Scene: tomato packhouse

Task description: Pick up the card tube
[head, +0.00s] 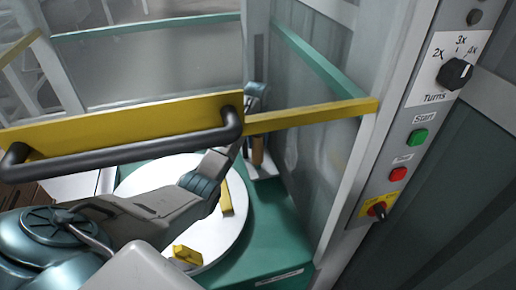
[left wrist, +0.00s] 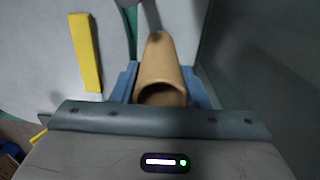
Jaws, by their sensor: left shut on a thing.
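The card tube (left wrist: 160,58) is a plain tan cylinder with its open, hollow end toward the camera in the left wrist view. My left gripper (left wrist: 160,84) has its blue fingers on either side of the tube and is shut on it. In the head view a small brown part of the tube (head: 257,152) shows upright behind the yellow bar, by a pale stand; whether it touches the stand I cannot tell. My left arm reaches over the white round turntable toward it, and the fingers are largely hidden there. My right gripper is not in view.
A yellow board with a black handle (head: 125,152) crosses in front of the arm. Yellow pieces (head: 226,197) lie on the turntable (head: 228,236). Clear panels enclose the green base (head: 275,235). A control post with a turns knob (head: 455,73) and green start button (head: 419,137) stands right.

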